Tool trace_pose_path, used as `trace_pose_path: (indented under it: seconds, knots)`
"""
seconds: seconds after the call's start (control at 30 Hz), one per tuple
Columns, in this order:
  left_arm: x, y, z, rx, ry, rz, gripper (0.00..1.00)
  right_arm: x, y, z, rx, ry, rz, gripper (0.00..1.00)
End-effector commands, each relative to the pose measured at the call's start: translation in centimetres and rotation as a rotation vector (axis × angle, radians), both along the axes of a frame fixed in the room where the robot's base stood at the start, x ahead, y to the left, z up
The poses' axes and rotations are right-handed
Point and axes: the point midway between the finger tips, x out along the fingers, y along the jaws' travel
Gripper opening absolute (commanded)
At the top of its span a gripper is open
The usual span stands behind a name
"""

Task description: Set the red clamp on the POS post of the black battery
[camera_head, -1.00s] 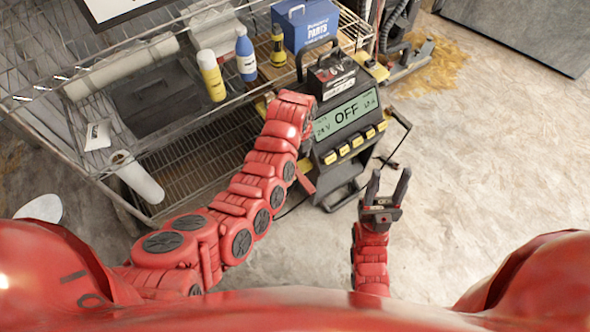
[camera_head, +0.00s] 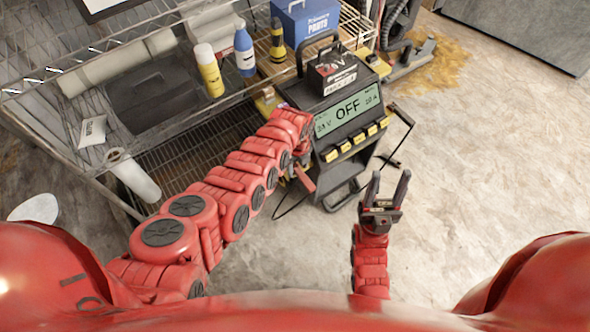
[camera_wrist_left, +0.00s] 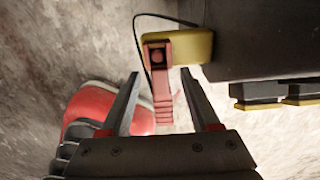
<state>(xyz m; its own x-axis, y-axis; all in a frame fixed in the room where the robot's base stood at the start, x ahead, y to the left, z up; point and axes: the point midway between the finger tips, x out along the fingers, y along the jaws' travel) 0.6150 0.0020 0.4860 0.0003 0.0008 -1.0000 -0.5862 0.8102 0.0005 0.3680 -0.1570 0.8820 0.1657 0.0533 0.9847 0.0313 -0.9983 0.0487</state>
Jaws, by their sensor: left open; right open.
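The red clamp (camera_wrist_left: 162,90) hangs from a yellow holder (camera_wrist_left: 186,47) on the charger's side. In the left wrist view it lies between the fingers of my left gripper (camera_wrist_left: 160,74), which is open with gaps on both sides. In the head view the clamp (camera_head: 304,179) shows beside the charger, and my left wrist largely hides that gripper. The black battery (camera_head: 331,76) stands on top of the charger; I cannot make out its POS post. My right gripper (camera_head: 385,184) is open and empty, right of the charger's base.
The charger (camera_head: 345,122) has a display reading OFF and yellow buttons. A wire shelf (camera_head: 180,142) at left holds bottles and a blue parts box (camera_head: 306,22). A thin dark cable loops near the clamp.

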Motion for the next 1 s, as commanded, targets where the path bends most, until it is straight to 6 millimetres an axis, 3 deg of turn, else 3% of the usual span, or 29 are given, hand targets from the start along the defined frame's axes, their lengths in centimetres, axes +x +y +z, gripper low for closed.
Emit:
trace_pose_path:
  seconds: [0.3, 0.63, 1.0]
  knots:
    - [0.07, 0.02, -0.32, 0.0, -0.001, 0.001, 0.61, 0.0, 0.0, -0.18, 0.0, 0.0, 0.0, 0.5]
    - [0.04, 0.03, -0.33, 0.0, -0.001, 0.001, 0.01, 0.01, 0.0, -0.19, 0.0, 0.0, 0.0, 0.5]
    - [0.03, 0.03, -0.31, 0.0, 0.0, 0.0, 0.0, 0.0, 0.0, -0.17, 0.0, 0.0, 0.0, 0.5]
